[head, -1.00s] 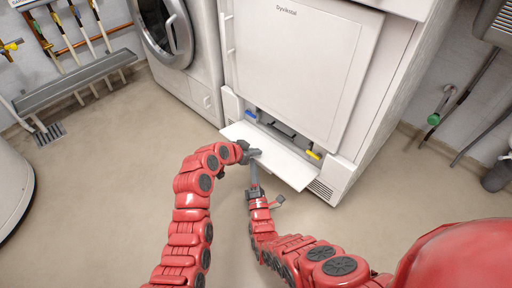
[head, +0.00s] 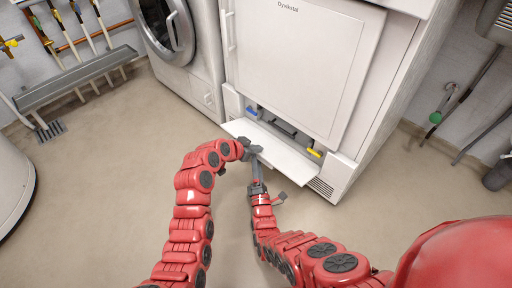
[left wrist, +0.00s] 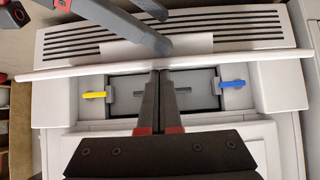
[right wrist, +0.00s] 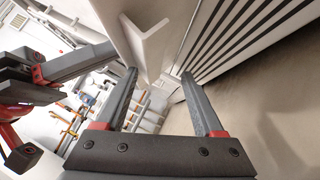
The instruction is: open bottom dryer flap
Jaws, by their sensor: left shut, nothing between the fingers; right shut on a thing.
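The bottom dryer flap (head: 278,150) is a white panel folded down and outward at the dryer's base. Behind it is an opening with a blue lever (head: 251,112), a yellow lever (head: 314,152) and a dark recess. They also show in the left wrist view, the yellow lever (left wrist: 94,95) and blue lever (left wrist: 232,85) flanking a grey filter cover (left wrist: 195,88). My left gripper (head: 250,147) is shut and empty, its tips at the flap's edge.
The white dryer (head: 290,60) stands beside a washing machine (head: 180,50) on the left. A vented grille (head: 321,187) is at the dryer's lower corner.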

